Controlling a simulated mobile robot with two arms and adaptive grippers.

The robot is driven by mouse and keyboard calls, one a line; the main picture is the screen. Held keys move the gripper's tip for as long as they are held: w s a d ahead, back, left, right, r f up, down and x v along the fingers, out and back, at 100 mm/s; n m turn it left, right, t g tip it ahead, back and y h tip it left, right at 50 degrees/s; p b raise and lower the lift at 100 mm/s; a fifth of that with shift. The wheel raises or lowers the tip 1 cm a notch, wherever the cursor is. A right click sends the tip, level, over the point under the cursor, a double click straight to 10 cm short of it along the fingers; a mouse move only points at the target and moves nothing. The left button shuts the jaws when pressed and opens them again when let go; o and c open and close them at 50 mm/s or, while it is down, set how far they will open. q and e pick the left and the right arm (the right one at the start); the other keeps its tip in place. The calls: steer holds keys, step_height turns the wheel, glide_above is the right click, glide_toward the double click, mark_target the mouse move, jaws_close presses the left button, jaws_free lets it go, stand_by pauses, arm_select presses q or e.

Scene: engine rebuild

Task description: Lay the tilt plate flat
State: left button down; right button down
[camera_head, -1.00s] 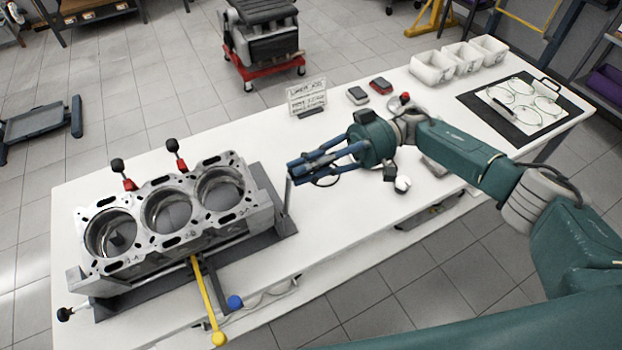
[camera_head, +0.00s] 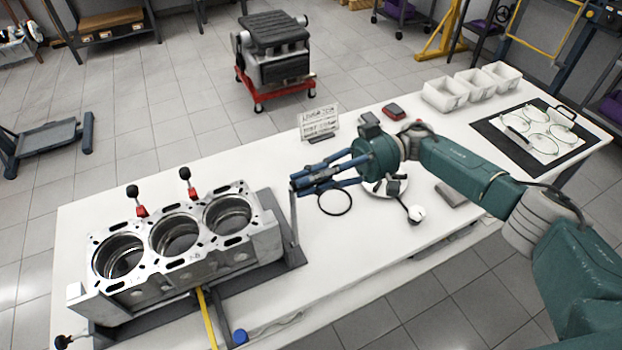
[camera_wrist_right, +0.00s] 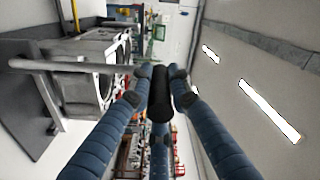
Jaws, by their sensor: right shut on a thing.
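The grey engine block (camera_head: 262,246) with its three bores sits in a dark fixture (camera_head: 291,257) on the left of the white bench. I cannot tell the tilt plate under it apart from the fixture, nor its exact angle. A metal lever (camera_head: 294,225) stands upright at the fixture's right end; its rod also shows in the right wrist view (camera_wrist_right: 75,66). My right gripper (camera_head: 297,184) is at the lever's top. In the wrist view its blue fingers are shut on the lever's black knob (camera_wrist_right: 160,97). My left gripper is out of view.
Red clamps with black knobs (camera_head: 187,182) stand behind the block. A yellow bar (camera_head: 206,315) and a blue knob (camera_head: 240,336) stick out in front. A black ring (camera_head: 335,202) and a sign (camera_head: 318,124) are right of the block. White bins (camera_head: 444,95) stand farther right.

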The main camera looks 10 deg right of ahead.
steer(key=shift+s+a+f, duration=0.1)
steer(key=shift+a, duration=0.1)
steer(key=c, duration=1.6)
jaws_free()
steer(key=shift+a, duration=0.15)
steer(key=shift+w+d, duration=0.35)
steer(key=shift+d, duration=0.15)
steer(key=v, duration=0.6)
steer(key=shift+d, duration=0.3)
steer(key=shift+d, duration=0.1)
